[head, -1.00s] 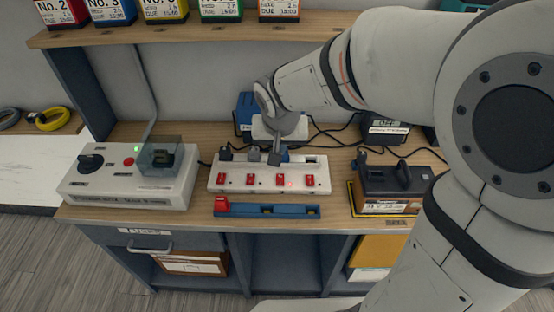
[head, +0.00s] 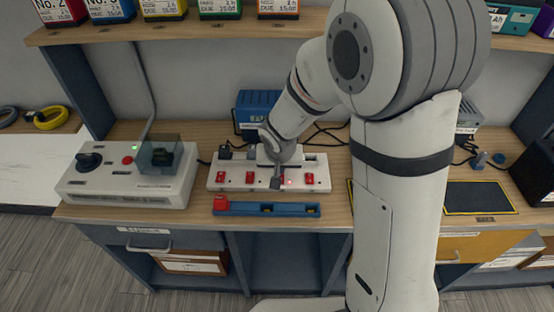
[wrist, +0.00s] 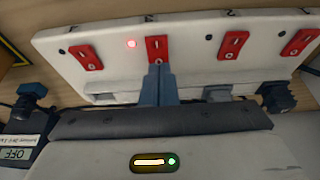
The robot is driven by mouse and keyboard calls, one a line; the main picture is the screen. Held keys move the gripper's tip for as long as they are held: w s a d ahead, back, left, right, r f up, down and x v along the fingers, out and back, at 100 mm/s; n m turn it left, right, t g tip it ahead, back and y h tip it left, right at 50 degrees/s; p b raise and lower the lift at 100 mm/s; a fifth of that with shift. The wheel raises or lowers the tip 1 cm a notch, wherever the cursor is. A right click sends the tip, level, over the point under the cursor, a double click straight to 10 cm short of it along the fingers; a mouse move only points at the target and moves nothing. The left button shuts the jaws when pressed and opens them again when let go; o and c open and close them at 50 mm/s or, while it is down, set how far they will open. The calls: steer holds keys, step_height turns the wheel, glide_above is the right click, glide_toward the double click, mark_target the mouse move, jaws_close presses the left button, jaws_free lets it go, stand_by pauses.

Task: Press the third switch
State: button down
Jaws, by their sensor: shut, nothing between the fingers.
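A white power strip (head: 321,180) with a row of red rocker switches lies on the wooden bench. My gripper (head: 275,184) is shut and empty, its tips pointing down at the third switch from the left, which it mostly hides in the head view. In the wrist view the strip is turned round, and the third switch (wrist: 157,48) is second from the left. My fingertips (wrist: 157,68) are at that switch's near end, marked O; I cannot tell whether they touch. A red light beside this switch is lit. The fourth switch (head: 307,177) is to its right.
Plugs stand along the strip's back edge. A blue tray (head: 285,210) lies in front. A white control box (head: 120,185) with a knob is at the left, and a blue box (head: 258,103) is behind. A shelf with labelled packs runs above.

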steer(key=shift+f, duration=0.45)
steer(key=shift+w+f+b, duration=0.1)
steer(key=shift+f+b, duration=0.15)
steer(key=shift+b, duration=0.15)
steer(key=shift+r, duration=0.1)
steer(key=shift+s+b, duration=0.65)
steer(key=shift+s, duration=0.25)
